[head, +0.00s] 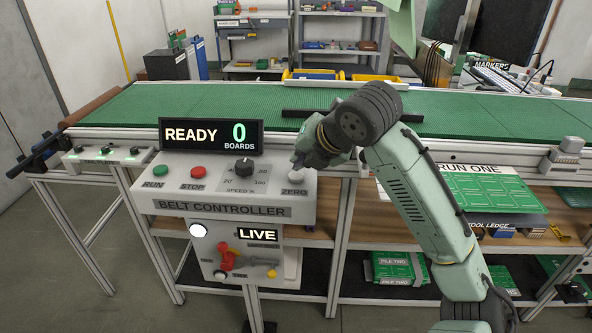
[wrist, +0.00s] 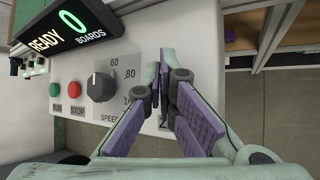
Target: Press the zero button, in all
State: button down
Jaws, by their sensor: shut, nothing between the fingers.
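The zero button (head: 295,174) is a pale round button at the right end of the belt controller's (head: 180,206) sloped panel, above the label ZERO. My gripper (head: 299,160) is shut and empty, with its fingertips pointing down right at the button. Whether they touch it I cannot tell. In the wrist view my gripper (wrist: 165,75) covers the button; only part of its label shows between the fingers. The display (head: 211,136) reads READY and 0 BOARDS.
A green RUN button (head: 160,171), a red STOP button (head: 198,172) and a black speed knob (head: 243,167) share the panel. The green belt (head: 450,118) runs behind.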

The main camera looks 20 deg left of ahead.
aim_at(300, 173)
jog(key=shift+r, duration=0.3)
notch_tip(300, 173, up, 5)
jog(key=p, duration=0.4)
dwell(0.8)
